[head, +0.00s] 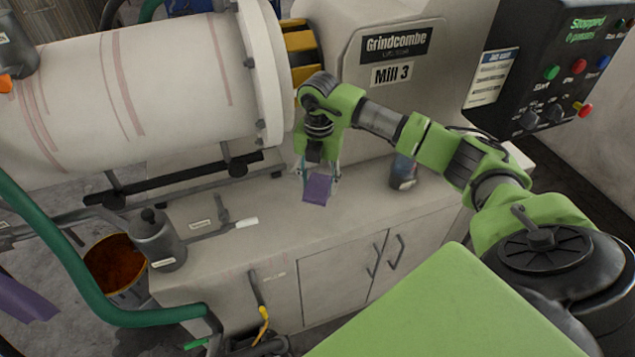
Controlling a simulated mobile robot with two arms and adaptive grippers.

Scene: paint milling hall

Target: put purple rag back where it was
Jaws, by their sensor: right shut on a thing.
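The purple rag (317,189) is a small flat-looking piece of cloth. My right gripper (319,175) points down and is shut on it. The rag is in front of the pale mill housing, over the top of the pale cabinet (270,215). I cannot tell whether its lower edge touches the cabinet top. Another purple piece (22,299), cloth-like, shows at the lower left edge of the head view and is cut off by the frame. My left gripper is not in view.
A dark can or bottle (403,171) stands right of the rag. The large mill drum (150,85), green hose (85,275) and orange-brown bucket (117,268) fill the left side.

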